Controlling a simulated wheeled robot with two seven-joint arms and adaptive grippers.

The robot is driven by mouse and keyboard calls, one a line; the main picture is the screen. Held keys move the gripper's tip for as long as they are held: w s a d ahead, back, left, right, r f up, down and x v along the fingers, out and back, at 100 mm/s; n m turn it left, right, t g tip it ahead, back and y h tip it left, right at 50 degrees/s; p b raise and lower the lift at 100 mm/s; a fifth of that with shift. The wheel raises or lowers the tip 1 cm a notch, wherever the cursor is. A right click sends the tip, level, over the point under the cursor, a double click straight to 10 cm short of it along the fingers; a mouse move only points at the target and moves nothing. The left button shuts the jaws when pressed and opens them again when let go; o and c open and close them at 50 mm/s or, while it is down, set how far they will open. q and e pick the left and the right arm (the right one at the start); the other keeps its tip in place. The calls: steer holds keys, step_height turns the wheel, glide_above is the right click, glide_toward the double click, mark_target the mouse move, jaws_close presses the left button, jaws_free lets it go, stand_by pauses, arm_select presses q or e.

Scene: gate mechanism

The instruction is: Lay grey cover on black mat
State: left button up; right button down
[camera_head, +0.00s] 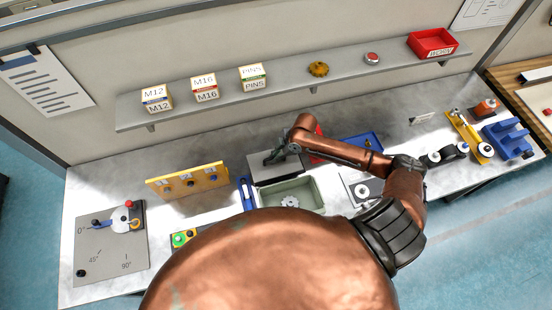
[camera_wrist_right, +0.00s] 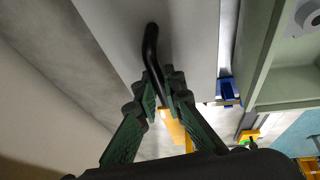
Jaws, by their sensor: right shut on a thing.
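The grey cover (camera_head: 288,173) is a flat plate with a black bent handle, just behind the open green box (camera_head: 318,197). My right gripper (camera_head: 279,155) is shut on the cover's handle. In the right wrist view, the green fingers (camera_wrist_right: 164,88) close around the black handle (camera_wrist_right: 151,45), and the plate (camera_wrist_right: 192,35) spreads beyond them. I cannot tell whether the cover hangs above the bench or touches it. I cannot make out a black mat; my arm and body hide part of the bench. My left gripper is not in view.
The green box holds a pale gear (camera_head: 290,201). A yellow panel (camera_head: 188,181) and a blue holder (camera_head: 246,193) stand left of it. A blue tray (camera_head: 364,143) lies to the right. A shelf (camera_head: 285,90) with labelled boxes runs behind.

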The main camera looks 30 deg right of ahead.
steer(key=shift+w+d+f, duration=0.55)
steer(key=shift+w+f, duration=0.05)
steer(key=shift+f, duration=0.25)
steer(key=shift+w+d+f, duration=0.1)
steer(key=shift+d+f, duration=0.05)
steer(key=shift+f, duration=1.55)
steer(key=shift+f, duration=0.1)
steer(key=c, duration=2)
jaws_free()
steer(key=shift+c, duration=0.2)
steer(key=v, duration=1.2)
steer(key=shift+b, duration=0.35)
